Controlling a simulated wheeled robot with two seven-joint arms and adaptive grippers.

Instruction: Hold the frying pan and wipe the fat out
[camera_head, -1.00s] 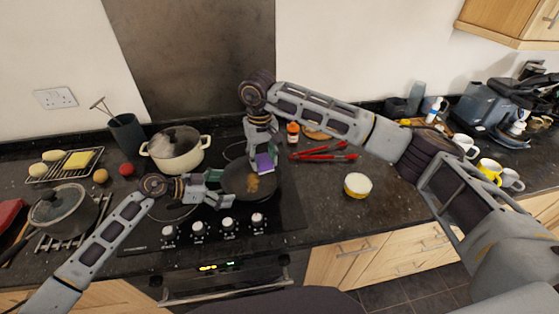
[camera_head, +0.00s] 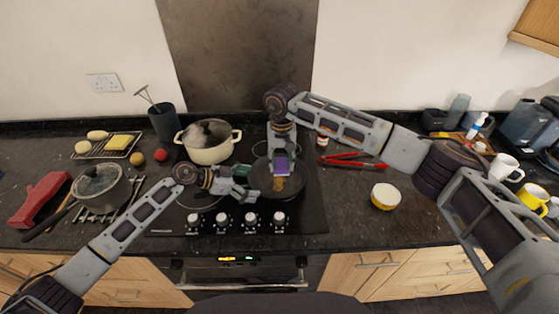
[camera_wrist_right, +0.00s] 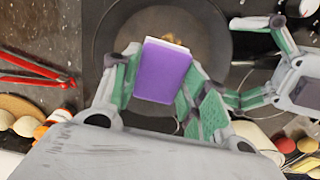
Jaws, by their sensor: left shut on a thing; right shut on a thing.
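The dark frying pan (camera_head: 293,187) sits on the hob at its front right; it also fills the top of the right wrist view (camera_wrist_right: 215,30). My left gripper (camera_head: 246,194) is shut on the pan's handle at the pan's left side; the handle itself is mostly hidden. My right gripper (camera_head: 281,160) points down over the pan and is shut on a purple sponge (camera_head: 281,166) with a pale underside, which also shows between the fingers in the right wrist view (camera_wrist_right: 162,70). A brown patch of fat (camera_head: 279,184) lies in the pan just in front of the sponge.
A cream lidded pot (camera_head: 208,150) stands behind my left gripper. Red tongs (camera_head: 352,161) and a yellow-and-white tub (camera_head: 385,196) lie to the right. A grey lidded pan (camera_head: 101,184) is at the left. The counter around the tub is clear.

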